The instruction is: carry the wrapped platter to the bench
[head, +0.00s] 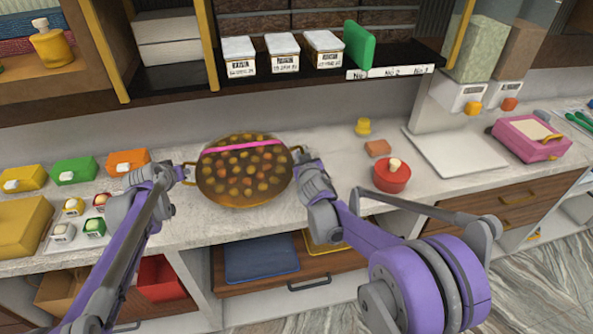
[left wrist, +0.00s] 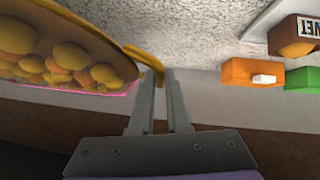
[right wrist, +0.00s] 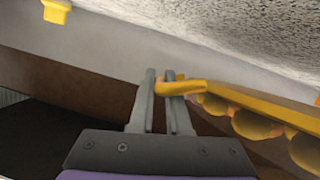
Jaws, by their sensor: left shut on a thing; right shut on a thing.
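The wrapped platter (head: 245,172) is a round golden dish of brown and orange sweets with a pink ribbon across it. In the head view it is over the front part of the counter (head: 340,170); I cannot tell whether it touches it. My left gripper (head: 184,173) is shut on the left handle, seen in the left wrist view (left wrist: 148,60). My right gripper (head: 301,158) is shut on the right handle, seen in the right wrist view (right wrist: 188,87). Both wrist views show part of the platter's side. I cannot make out the bench.
Several coloured boxes (head: 73,170) stand left of the platter. A red pot (head: 391,175), a brown block (head: 377,148) and a yellow weight (head: 363,127) stand to its right. A scale (head: 455,150) and a pink box (head: 530,138) are further right. A shelf (head: 290,80) overhangs behind.

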